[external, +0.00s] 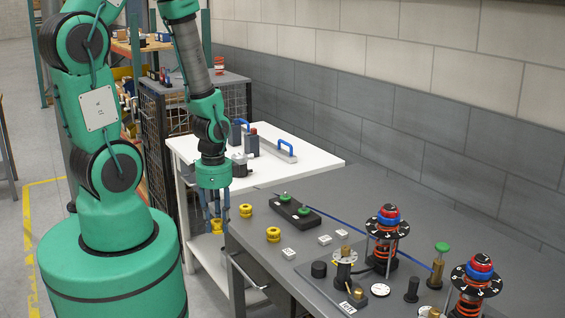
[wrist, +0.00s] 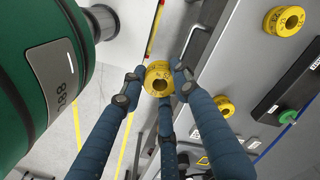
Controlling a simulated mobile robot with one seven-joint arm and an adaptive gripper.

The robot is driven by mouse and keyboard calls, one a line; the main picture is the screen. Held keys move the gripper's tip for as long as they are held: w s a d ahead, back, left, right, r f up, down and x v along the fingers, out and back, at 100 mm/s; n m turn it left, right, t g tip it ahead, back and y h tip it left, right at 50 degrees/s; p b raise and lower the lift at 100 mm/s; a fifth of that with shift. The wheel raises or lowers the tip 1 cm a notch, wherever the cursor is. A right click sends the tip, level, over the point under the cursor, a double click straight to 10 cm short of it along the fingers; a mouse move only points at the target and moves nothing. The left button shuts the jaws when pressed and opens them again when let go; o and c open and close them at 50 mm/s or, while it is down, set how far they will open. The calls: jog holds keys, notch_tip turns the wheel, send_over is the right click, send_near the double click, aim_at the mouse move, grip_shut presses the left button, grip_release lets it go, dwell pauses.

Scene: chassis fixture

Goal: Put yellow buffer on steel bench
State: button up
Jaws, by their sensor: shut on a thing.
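My gripper (external: 217,212) points down just off the left edge of the grey, steel-looking bench (external: 350,200). Its blue fingers are shut on a yellow buffer (wrist: 158,78), a ringed spool with a central hole. The held buffer also shows low between the fingers in the external view (external: 217,226). In the wrist view it hangs over the floor, left of the bench edge (wrist: 240,60), apart from the bench. Two similar yellow buffers stand on the bench near its left edge, one farther back (external: 245,210) and one nearer (external: 273,234).
Red-and-blue-topped spring units (external: 386,235) stand farther right. A white table (external: 300,165) adjoins behind. A handle rail (wrist: 193,48) runs along the bench side.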

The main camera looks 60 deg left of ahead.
jog(key=shift+w, duration=0.1)
send_over(259, 226)
jog(key=shift+d+f+b, duration=0.1)
jog(key=shift+f+b, duration=0.2)
jog(key=shift+f, duration=0.45)
jog(key=shift+f, duration=1.75)
jog(key=shift+f+b, duration=0.15)
jog(key=shift+b, duration=0.15)
jog(key=o, duration=1.1)
notch_tip(259, 226, up, 12)
jog(key=p, duration=0.1)
jog(key=shift+r, duration=0.2)
